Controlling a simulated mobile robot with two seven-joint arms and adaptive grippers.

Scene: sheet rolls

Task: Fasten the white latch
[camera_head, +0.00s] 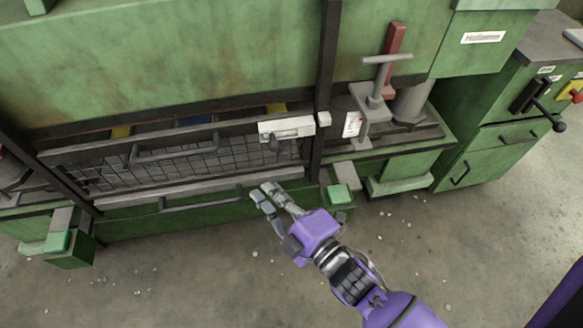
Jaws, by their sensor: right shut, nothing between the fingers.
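The white latch (286,127) is a pale plate at the upper right corner of the dark mesh guard (200,165) on the green machine. A small dark knob hangs at its lower edge. A small white block (324,118) sits on the dark post just right of the latch. My right gripper (267,192) comes in from the lower right on a purple arm. Its fingers are shut and empty, below the latch and in front of the machine's lower edge, apart from the latch in the picture. My left gripper is not in view.
The mesh guard has an upper handle (178,147), and a lower handle (200,199) is on the green panel beneath it. A green-topped block (340,194) stands close right of my gripper. A clamp (372,100) and green cabinet (490,140) stand right. The concrete floor in front is clear apart from small debris.

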